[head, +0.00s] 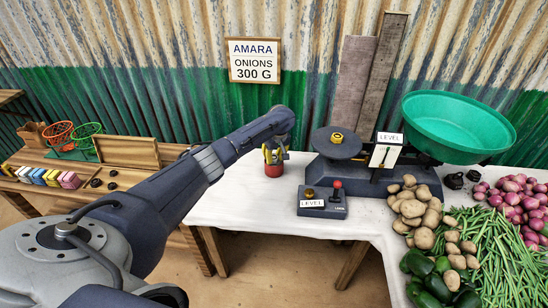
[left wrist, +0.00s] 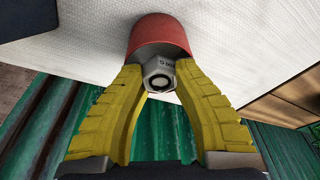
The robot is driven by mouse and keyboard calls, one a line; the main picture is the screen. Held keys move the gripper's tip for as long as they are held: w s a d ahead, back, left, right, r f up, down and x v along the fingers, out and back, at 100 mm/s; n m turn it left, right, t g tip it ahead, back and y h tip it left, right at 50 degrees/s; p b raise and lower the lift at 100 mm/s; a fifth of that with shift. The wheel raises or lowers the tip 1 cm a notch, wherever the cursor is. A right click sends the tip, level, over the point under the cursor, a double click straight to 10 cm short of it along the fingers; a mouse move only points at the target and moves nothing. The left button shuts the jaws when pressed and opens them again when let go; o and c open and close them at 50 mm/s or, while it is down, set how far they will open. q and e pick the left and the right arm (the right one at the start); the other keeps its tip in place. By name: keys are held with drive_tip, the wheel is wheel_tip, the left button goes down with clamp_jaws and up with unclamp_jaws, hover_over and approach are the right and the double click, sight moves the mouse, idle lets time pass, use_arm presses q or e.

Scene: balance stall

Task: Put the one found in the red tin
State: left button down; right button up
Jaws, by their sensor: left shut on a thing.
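My left gripper (head: 273,153) is at the red tin (head: 274,169), which stands on the white-covered table. Its yellow fingers (left wrist: 160,92) show in the left wrist view, shut on a small grey six-sided weight (left wrist: 157,76) with dark marking that I cannot fully read. The red tin (left wrist: 161,33) is just beyond the weight there. The weight overlaps the tin's mouth in the picture; I cannot tell whether any of it is inside. My right gripper is not in view.
A balance with a dark plate (head: 325,149) bearing a brass piece (head: 337,138) and a green pan (head: 458,125) stands to the right. A lock box (head: 322,208) sits in front. Potatoes (head: 413,208), onions and green beans fill the right side. A sign (head: 254,60) hangs behind.

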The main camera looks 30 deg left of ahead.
use_arm(q)
drive_tip(key=shift+s+f, duration=0.1)
drive_tip(key=shift+f, duration=0.4)
drive_tip(key=c, duration=1.3)
unclamp_jaws()
drive_tip(key=shift+f, duration=0.1)
drive_tip(key=shift+s+d+f, duration=0.1)
drive_tip(key=shift+r, duration=0.4)
drive_tip(key=v, duration=1.2)
drive_tip(key=shift+w+r, duration=0.25)
drive_tip(key=shift+r, duration=0.15)
